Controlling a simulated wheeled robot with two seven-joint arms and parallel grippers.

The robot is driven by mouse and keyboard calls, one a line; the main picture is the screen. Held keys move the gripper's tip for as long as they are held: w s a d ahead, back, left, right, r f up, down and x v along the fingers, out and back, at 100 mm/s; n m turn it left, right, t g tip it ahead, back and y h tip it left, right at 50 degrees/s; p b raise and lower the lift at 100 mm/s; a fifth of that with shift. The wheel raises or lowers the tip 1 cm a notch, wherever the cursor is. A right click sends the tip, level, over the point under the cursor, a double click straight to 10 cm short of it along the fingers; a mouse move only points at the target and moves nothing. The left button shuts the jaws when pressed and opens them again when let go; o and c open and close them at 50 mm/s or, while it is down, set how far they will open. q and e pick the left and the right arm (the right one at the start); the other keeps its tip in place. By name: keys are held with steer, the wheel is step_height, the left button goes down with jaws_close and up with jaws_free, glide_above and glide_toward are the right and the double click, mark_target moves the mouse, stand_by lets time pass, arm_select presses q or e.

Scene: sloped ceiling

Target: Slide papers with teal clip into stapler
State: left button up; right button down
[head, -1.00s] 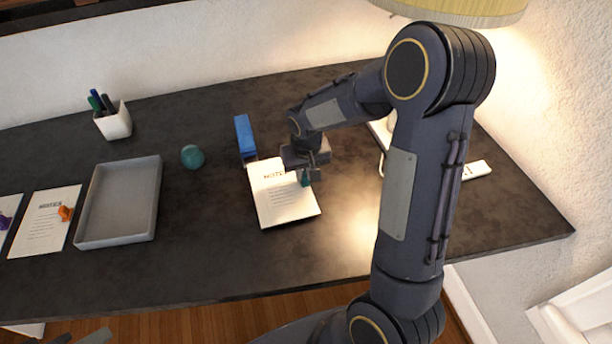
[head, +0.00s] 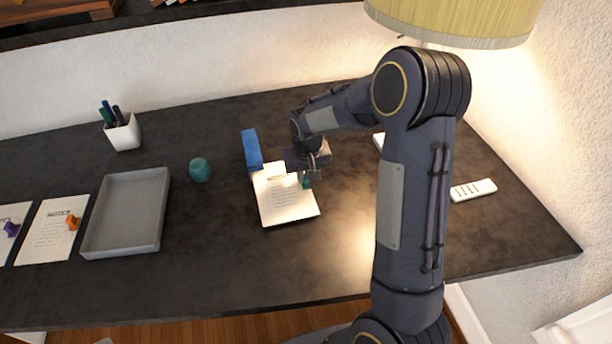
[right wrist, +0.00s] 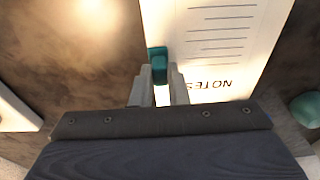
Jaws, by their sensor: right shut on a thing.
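The papers (head: 285,205) are a white printed stack with a teal clip (head: 306,181) at their right edge. My right gripper (head: 307,175) is shut on the teal clip, which also shows between its fingertips in the right wrist view (right wrist: 158,62). The blue stapler (head: 251,149) stands just behind the papers' far left corner. That corner meets the stapler's near end; I cannot tell how far it is inside. The stapler is not visible in the right wrist view. My left gripper is not in view.
A teal ball (head: 200,170) sits left of the stapler. A grey tray (head: 164,215), a pen cup (head: 123,132) and papers with an orange clip (head: 72,222) are further left. A white remote (head: 473,190) lies at right. The desk's front middle is clear.

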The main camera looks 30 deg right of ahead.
steer(key=c, duration=1.3)
jaws_free()
steer(key=shift+c, duration=0.2)
step_height(320, 180, up, 8)
steer(key=s, duration=0.1)
steer(key=shift+a+f, duration=0.1)
steer(key=s+a+r+t+y, duration=0.25)
steer(key=s+r, duration=0.45)
steer(key=s, duration=0.7)
steer(key=s+a+n+t+y, duration=0.1)
steer(key=s+a, duration=0.4)
steer(key=s, duration=0.7)
steer(key=shift+a+f+y, duration=0.2)
steer(key=shift+a+y, duration=0.15)
steer(key=shift+a, duration=0.05)
